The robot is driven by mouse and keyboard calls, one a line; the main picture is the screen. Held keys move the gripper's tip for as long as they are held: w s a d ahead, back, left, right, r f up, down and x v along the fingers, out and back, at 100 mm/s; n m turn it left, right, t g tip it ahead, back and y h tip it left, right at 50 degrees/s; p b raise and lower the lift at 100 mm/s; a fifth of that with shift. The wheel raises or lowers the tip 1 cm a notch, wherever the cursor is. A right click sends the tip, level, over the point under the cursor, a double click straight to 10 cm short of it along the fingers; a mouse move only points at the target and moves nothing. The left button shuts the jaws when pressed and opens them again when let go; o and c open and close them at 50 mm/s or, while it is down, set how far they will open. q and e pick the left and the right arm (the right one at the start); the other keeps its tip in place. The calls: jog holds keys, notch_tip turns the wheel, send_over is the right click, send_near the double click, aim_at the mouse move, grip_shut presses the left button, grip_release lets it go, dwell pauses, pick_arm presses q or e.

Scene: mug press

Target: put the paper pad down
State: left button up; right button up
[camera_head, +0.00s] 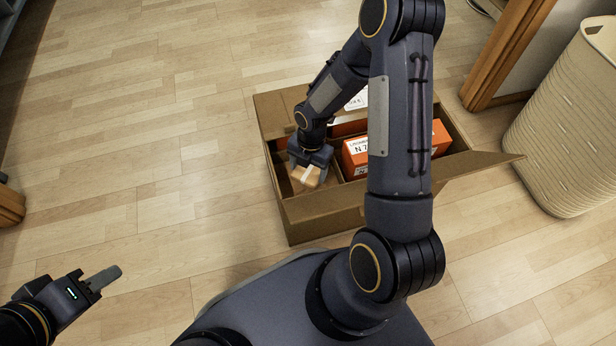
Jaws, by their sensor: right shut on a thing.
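The paper pad (305,179) looks like a small tan block with a pale band across it. It is in the left front part of an open cardboard box (322,208) on the floor. My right gripper (308,168) reaches down into the box from above and is shut on the pad. The pad's lower side is hidden, so I cannot tell whether it touches the box floor. My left gripper (104,279) is at the lower left, over bare floor and away from the box. I see its finger side-on and cannot tell how far it is open.
Orange-red cartons (355,158) with printed labels stand in the box, right of the pad, partly behind my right arm. The box's right flap (485,160) sticks outward. A cream ribbed basket (565,125) and a wooden frame (508,55) are at the right.

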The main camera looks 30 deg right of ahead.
aim_at(309, 171)
jog(key=shift+f+b, duration=0.65)
jog(key=shift+f, duration=1)
jog(key=shift+f, duration=0.15)
jog(key=o, duration=0.9)
jog(key=shift+o, duration=0.2)
notch_tip(309, 171, up, 12)
jog(key=d+p, duration=0.1)
jog(key=p, duration=0.5)
jog(key=shift+w, duration=0.4)
jog(key=shift+s, duration=0.1)
